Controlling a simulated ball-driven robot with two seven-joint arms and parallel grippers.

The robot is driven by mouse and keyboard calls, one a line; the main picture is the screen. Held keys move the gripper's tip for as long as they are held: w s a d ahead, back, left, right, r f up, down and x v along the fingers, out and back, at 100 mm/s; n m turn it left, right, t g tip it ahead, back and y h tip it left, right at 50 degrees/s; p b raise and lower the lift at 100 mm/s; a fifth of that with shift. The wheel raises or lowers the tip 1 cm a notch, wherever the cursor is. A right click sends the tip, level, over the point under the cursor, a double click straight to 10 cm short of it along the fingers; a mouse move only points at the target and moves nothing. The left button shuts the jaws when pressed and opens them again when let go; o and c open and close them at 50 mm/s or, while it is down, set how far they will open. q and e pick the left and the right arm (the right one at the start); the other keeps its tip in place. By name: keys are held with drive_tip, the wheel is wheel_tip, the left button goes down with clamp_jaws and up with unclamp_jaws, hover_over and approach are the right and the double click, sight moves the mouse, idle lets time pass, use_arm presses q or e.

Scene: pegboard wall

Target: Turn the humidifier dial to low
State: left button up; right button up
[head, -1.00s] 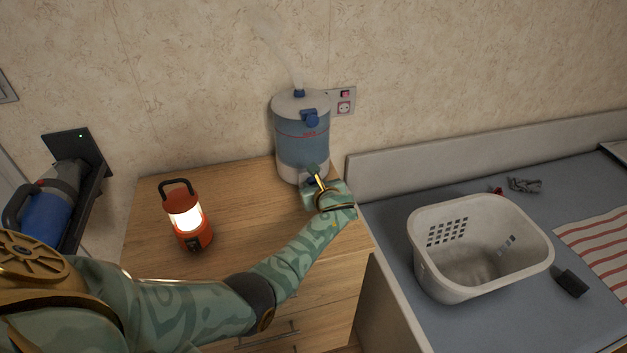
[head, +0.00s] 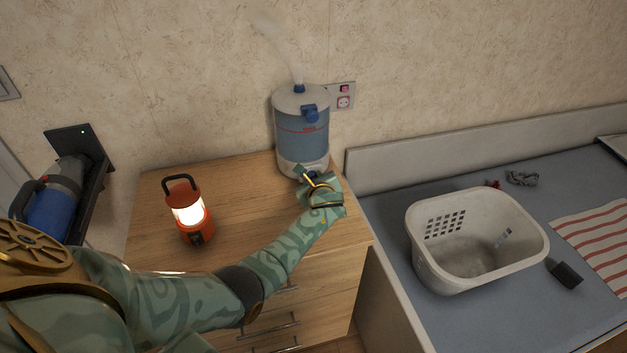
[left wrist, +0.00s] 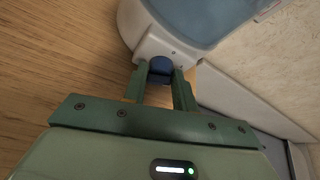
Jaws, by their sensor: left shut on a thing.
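The humidifier (head: 303,135) stands upright at the back right of the wooden cabinet, with a blue tank, a white base and mist rising from its top. My left gripper (head: 305,178) is at the front of the base, low down. In the left wrist view, its two green fingers (left wrist: 161,88) are shut on the blue dial (left wrist: 161,66) on the white base. The dial's setting cannot be read. In the head view the gripper hides most of the dial. My right gripper does not show.
A lit orange lantern (head: 189,212) stands left on the cabinet top (head: 245,190). A white basket (head: 470,285) and a striped cloth (head: 595,240) lie on the blue surface to the right. A wall socket (head: 344,102) is behind the humidifier. A blue device (head: 55,205) hangs at far left.

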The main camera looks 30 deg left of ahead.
use_arm(q)
drive_tip(key=o, duration=0.9)
drive_tip(key=shift+o, duration=0.2)
drive_tip(key=shift+d, duration=0.1)
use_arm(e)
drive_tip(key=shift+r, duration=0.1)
use_arm(q)
drive_tip(key=shift+s+d+r+p, duration=0.2)
drive_tip(key=shift+r+p, duration=0.1)
drive_tip(key=shift+p, duration=0.2)
drive_tip(key=p+v, duration=1.1)
drive_tip(key=v, duration=0.4)
drive_tip(key=shift+s+d+p, duration=0.2)
drive_tip(key=shift+p, duration=0.1)
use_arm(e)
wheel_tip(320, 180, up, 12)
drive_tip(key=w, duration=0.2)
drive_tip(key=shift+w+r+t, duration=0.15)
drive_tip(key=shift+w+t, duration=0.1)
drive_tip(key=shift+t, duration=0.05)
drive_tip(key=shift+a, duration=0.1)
